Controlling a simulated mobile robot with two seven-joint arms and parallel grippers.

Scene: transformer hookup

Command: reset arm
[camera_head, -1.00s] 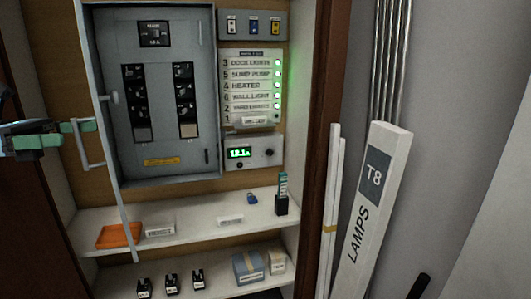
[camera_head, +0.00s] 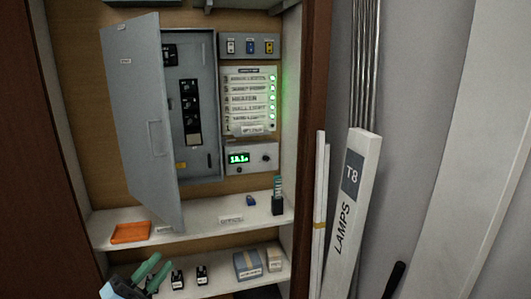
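My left gripper (camera_head: 162,262) is at the bottom left, in front of the lower shelf. Its two teal fingers point up and right with a gap between them, and I see nothing held. It is below the grey panel door (camera_head: 142,125) and apart from its handle (camera_head: 154,139). The door stands partly open and hides the left part of the breaker panel (camera_head: 201,95). My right gripper is not in view.
The upper shelf (camera_head: 195,217) holds an orange item (camera_head: 130,232), a blue padlock (camera_head: 250,201) and a dark holder (camera_head: 277,206). Black clips (camera_head: 177,280) and boxes (camera_head: 247,264) sit on the lower shelf (camera_head: 215,278). A lamp carton (camera_head: 352,200) leans at the right.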

